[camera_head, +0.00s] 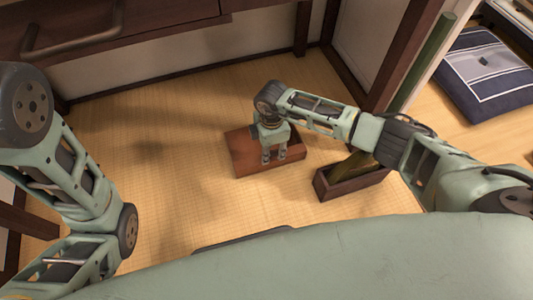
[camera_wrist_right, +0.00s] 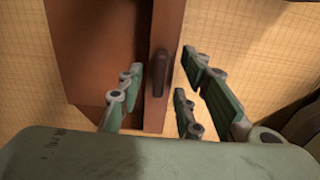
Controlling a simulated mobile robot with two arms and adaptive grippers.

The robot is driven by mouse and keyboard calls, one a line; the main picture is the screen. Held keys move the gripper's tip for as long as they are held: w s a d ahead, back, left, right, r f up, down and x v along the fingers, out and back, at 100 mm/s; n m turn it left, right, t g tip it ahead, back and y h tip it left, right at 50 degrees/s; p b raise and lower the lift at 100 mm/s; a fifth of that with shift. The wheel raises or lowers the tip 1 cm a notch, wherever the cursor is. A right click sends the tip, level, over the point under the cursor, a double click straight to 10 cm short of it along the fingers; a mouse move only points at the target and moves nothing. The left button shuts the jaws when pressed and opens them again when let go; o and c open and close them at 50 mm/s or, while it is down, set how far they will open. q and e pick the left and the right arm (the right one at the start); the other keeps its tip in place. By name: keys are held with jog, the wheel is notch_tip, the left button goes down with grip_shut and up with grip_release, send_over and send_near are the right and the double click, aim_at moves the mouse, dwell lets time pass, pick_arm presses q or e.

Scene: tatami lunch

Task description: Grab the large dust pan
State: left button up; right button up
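A reddish-brown, box-like pan, which looks like the large dust pan (camera_head: 240,153), lies on the tatami mid-picture in the head view. My right gripper (camera_head: 274,158) points down over its right part and hides some of it. In the right wrist view the pan (camera_wrist_right: 85,50) has a dark handle-like block (camera_wrist_right: 158,72) on its edge. My right gripper (camera_wrist_right: 160,85) is open there, with fingers on both sides of that edge and gaps visible. My left arm shows at the left of the head view, but its gripper is out of view.
A smaller dark wooden box (camera_head: 348,188) stands right of the pan, partly under my right arm. A wooden cabinet with a drawer (camera_head: 110,30) is at the back left. A dark blue cushion (camera_head: 488,72) lies at the upper right. The tatami floor (camera_head: 150,160) left of the pan is clear.

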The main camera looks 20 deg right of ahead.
grip_shut()
dwell(0.6)
